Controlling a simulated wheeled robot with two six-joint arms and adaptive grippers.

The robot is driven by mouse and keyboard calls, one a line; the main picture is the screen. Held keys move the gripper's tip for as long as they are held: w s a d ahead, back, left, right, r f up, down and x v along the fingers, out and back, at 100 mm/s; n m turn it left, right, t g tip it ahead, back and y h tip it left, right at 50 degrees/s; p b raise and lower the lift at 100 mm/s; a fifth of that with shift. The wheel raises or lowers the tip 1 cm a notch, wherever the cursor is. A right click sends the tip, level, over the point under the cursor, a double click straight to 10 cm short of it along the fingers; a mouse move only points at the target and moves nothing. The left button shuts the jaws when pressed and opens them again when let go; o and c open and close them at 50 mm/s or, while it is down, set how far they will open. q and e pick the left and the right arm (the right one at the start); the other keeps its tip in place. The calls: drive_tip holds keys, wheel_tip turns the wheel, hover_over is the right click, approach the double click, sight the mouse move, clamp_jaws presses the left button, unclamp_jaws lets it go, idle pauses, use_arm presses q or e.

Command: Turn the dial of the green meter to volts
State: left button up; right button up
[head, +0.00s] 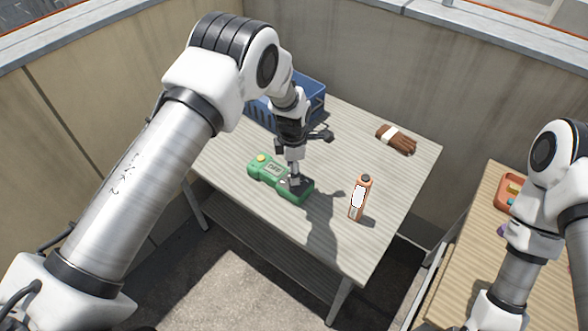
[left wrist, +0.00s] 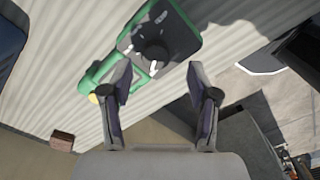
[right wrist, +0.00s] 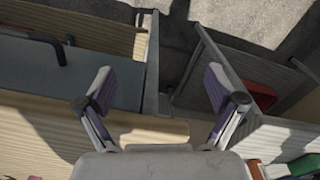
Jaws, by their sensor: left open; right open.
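The green meter (head: 264,171) lies on the slatted table with a small display and a yellow spot at its far-left end. In the left wrist view the meter (left wrist: 187,21) shows a dark face with a round dark dial (left wrist: 153,54) and white marks near it. The dial's exact setting is too small to read. My left gripper (head: 296,180) is over the near-right part of the meter and hides the dial in the head view. Its fingers (left wrist: 160,70) are open, with the dial roughly between their tips; contact cannot be told. My right gripper (right wrist: 158,74) is open and empty.
A blue crate (head: 313,91) stands at the table's back, behind my left arm. A brown bundle with a white band (head: 397,139) lies at the back right. A second table with an orange tray (head: 506,190) is at right.

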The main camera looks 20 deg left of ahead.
use_arm(q)
drive_tip(key=f, duration=0.1)
drive_tip(key=w+f, duration=0.1)
drive_tip(key=f, duration=0.1)
drive_tip(key=shift+s+r, duration=0.2)
drive_tip(key=shift+s, duration=0.1)
drive_tip(key=shift+c, duration=0.3)
clamp_jaws()
use_arm(e)
drive_tip(key=shift+w+r, duration=0.15)
drive_tip(key=shift+w, duration=0.1)
